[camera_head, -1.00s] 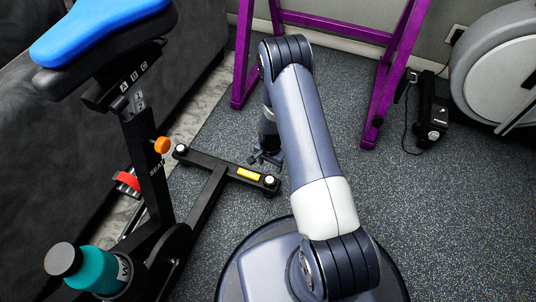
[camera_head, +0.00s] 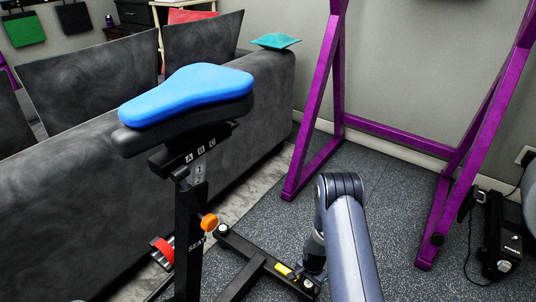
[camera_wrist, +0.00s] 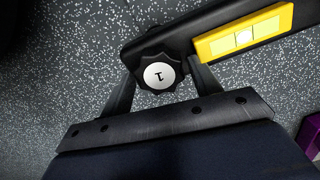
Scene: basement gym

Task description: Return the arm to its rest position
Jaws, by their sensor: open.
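My arm (camera_head: 350,240) reaches down at the bottom of the head view, over the speckled floor beside the exercise bike's foot bar. My gripper (camera_wrist: 163,82) is open and empty in the wrist view, pointing down. A black knob (camera_wrist: 160,74) with a white cap marked 1, at the end of the foot bar, shows between the two fingers. I cannot tell whether the fingers touch it. A yellow label (camera_wrist: 243,36) on the bar lies just beyond the right finger. In the head view my arm hides most of the gripper.
The exercise bike with its blue saddle (camera_head: 190,92) stands left of my arm. A dark sofa (camera_head: 75,180) is behind it, with a teal cushion (camera_head: 276,41) on top. A purple frame (camera_head: 318,110) stands behind and right. Floor between its legs (camera_head: 375,180) is clear.

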